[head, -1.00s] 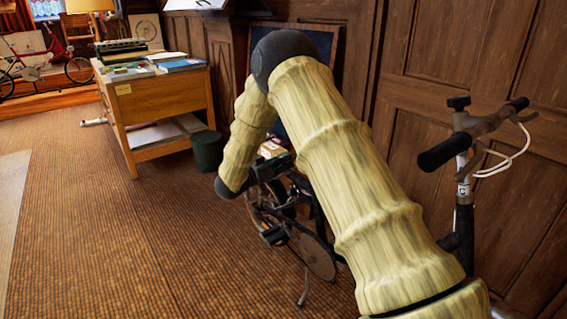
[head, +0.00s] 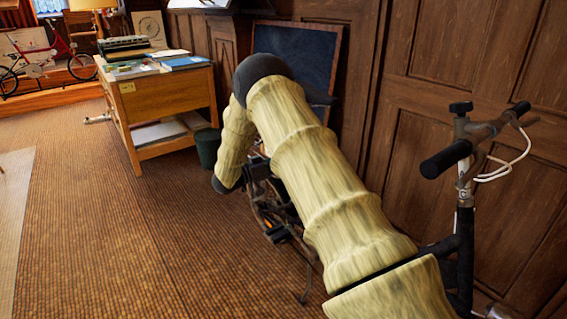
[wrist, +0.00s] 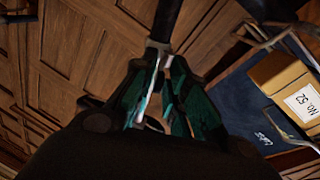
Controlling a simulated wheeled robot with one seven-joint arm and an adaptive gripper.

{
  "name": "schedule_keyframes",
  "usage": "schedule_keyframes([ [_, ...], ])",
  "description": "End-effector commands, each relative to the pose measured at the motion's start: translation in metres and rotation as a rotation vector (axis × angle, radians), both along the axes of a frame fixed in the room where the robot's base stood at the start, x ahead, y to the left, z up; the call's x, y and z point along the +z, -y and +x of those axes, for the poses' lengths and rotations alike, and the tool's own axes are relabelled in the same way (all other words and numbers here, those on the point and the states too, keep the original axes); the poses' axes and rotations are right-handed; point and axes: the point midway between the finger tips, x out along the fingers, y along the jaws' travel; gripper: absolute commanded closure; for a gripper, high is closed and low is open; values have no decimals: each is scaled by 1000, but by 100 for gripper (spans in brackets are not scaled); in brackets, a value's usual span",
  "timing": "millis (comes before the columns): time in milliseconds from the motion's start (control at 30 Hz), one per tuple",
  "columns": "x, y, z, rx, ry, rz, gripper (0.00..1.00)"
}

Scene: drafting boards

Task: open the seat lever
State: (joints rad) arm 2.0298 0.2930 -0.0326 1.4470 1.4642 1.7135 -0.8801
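A dark folding bicycle stands against the panelled wall, its handlebar (head: 448,160) at the right of the head view. My arm hides its middle and seat area there. In the wrist view a black tube (wrist: 167,18) runs down from the top to a silver clamp (wrist: 158,48). A bright metal piece (wrist: 152,85), possibly the seat lever, shows between the dark green fingers of my gripper (wrist: 164,66). The fingertips are close together at the clamp, one on each side. Whether they press on the metal piece is unclear. In the head view my gripper is mostly hidden.
A wooden desk (head: 165,105) with papers stands at the left, a dark bin (head: 207,147) beside it. A dark board (head: 298,55) leans on the wall. A cardboard box (wrist: 288,88) shows in the wrist view. The floor (head: 100,220) at the left is clear.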

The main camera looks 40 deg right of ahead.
Motion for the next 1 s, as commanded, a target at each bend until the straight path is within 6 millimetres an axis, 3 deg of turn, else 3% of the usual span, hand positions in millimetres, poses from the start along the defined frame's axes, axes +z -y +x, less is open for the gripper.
schedule_keyframes([
  [467,-1,-8,2,1,0,-1,73],
  [1000,-8,-94,26,2,0,0,73],
])
